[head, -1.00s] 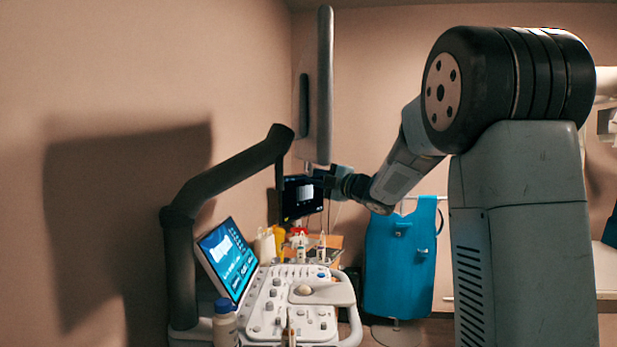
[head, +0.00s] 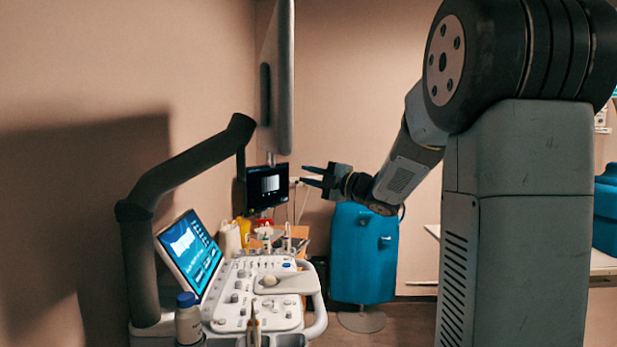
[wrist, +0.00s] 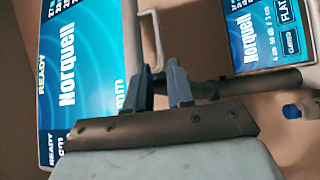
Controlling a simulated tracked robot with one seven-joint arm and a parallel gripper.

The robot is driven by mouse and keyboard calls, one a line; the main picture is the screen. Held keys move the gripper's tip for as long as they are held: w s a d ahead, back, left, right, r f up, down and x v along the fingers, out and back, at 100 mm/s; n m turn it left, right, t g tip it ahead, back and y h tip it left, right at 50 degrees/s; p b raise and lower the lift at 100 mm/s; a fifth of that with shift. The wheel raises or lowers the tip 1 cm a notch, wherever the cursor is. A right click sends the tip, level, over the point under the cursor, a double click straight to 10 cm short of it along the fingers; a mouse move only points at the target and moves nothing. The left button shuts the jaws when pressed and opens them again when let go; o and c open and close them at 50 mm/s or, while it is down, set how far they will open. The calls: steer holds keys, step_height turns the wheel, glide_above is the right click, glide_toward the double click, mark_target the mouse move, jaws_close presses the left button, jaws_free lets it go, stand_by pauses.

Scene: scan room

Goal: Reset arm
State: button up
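My gripper (head: 313,177) is at the middle of the head view, in the air above and behind the ultrasound console (head: 262,295). Its two dark fingers point left and stand apart, with nothing visible between them. In the wrist view my gripper (wrist: 162,76) shows its two grey-blue fingertips with a gap between them. Behind them are a bright blue screen at the left (wrist: 82,75) and a second blue screen at the right (wrist: 275,32).
The console's tilted touch screen (head: 189,252) and dark jointed monitor arm (head: 190,165) stand at the left. A bottle with a blue cap (head: 189,322) is at the console's front. A small dark monitor (head: 267,188) and a blue apron (head: 363,255) are behind.

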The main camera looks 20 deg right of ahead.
steer(key=s+d+f+m+h, duration=0.3)
steer(key=s+d+m+h, duration=0.3)
steer(key=s+m+h, duration=0.75)
steer(key=s+a+f+m+g, duration=0.4)
steer(key=s+f, duration=0.3)
steer(key=s, duration=0.3)
steer(key=s+a+f+m+g, duration=0.3)
steer(key=s+f+m+g, duration=0.2)
steer(key=s, duration=0.5)
steer(key=shift+s+a+f+m+y, duration=0.35)
steer(key=shift+s+f+m+y, duration=0.1)
steer(key=shift+f+m, duration=0.5)
